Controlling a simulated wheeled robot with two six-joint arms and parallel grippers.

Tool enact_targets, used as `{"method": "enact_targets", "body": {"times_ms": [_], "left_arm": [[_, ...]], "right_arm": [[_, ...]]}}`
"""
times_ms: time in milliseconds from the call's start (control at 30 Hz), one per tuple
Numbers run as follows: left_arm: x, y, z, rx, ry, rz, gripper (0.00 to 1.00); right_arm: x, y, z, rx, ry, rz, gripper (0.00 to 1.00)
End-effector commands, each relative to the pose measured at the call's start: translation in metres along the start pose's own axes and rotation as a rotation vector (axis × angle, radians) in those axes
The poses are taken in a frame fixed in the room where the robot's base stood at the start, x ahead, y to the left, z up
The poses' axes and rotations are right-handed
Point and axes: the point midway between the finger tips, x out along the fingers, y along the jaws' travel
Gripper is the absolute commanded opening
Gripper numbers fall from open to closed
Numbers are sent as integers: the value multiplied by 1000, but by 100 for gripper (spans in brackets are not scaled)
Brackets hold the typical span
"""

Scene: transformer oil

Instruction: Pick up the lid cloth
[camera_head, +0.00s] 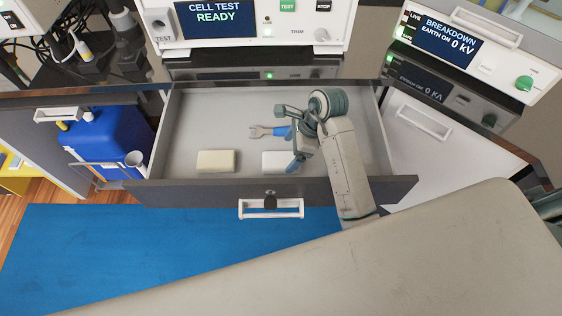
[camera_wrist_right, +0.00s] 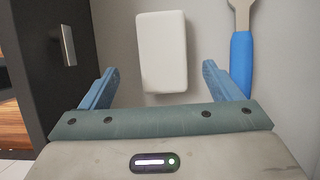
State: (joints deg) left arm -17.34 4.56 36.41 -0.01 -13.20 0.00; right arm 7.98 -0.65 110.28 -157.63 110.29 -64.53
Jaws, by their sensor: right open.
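Two small folded cloth-like blocks lie flat in the open drawer in the head view: a cream one (camera_head: 215,161) on the left and a white one (camera_head: 275,160) to its right. I cannot tell by label which is the lid cloth. My right gripper (camera_head: 290,150) is over the white one, partly covering its right end. In the right wrist view the white block (camera_wrist_right: 163,50) lies ahead of and between the spread fingers of this gripper (camera_wrist_right: 160,85), with a gap on both sides. The gripper is open and empty. My left gripper is not in view.
A wrench (camera_head: 262,131) with a blue handle lies in the drawer (camera_head: 195,105) beside the white block; its handle (camera_wrist_right: 241,62) is close to the right finger in the wrist view. The drawer front (camera_head: 170,193) is a near edge. The drawer's left part has bare floor.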

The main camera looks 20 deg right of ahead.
Motion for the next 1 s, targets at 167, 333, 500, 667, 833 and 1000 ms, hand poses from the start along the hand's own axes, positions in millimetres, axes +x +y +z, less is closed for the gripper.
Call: {"method": "enact_targets", "body": {"times_ms": [167,333,500,667,833,1000], "left_arm": [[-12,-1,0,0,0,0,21],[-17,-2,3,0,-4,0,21],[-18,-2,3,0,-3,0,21],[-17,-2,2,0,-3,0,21],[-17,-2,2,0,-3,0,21],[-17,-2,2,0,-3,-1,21]], "right_arm": [[19,-2,-3,2,1,4,85],[44,-4,-6,1,0,2,85],[53,-4,-6,0,0,-1,85],[53,-5,-6,-1,0,-1,85],[53,-5,-6,0,0,-1,51],[53,-5,-6,0,0,-2,32]]}}
